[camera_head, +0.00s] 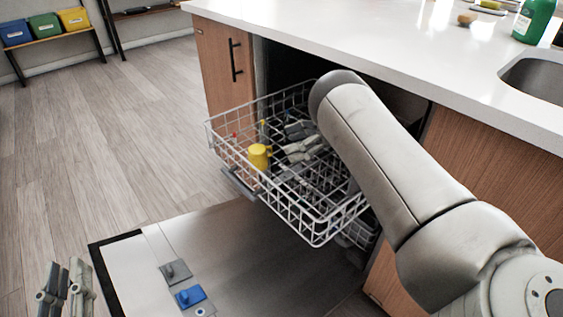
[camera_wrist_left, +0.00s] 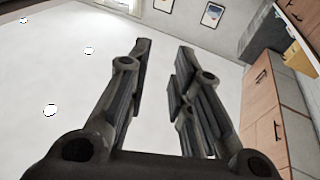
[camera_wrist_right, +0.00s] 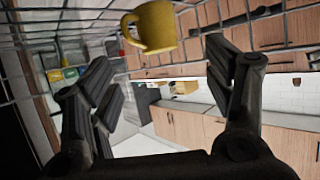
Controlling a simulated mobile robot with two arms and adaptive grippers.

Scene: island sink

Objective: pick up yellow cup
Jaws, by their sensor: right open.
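The yellow cup (camera_head: 259,156) is in the white wire dishwasher rack (camera_head: 322,228), near its left side. My right gripper (camera_head: 292,140) is inside the rack, just right of the cup, with its fingers apart and nothing between them. In the right wrist view the cup (camera_wrist_right: 153,27) shows at the top, beyond the open fingertips (camera_wrist_right: 160,56), with its handle to the left. I see no contact with it. My left gripper (camera_head: 66,287) is low at the left of the head view, away from the rack; its fingers stand apart and empty in the left wrist view (camera_wrist_left: 164,47).
The rack's wire sides surround the cup and my right gripper. The dishwasher door (camera_head: 240,250) lies open below. A white countertop (camera_head: 400,40) with a sink (camera_head: 535,78) and green bottle (camera_head: 535,20) is above. Wood floor (camera_head: 90,140) is clear at left.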

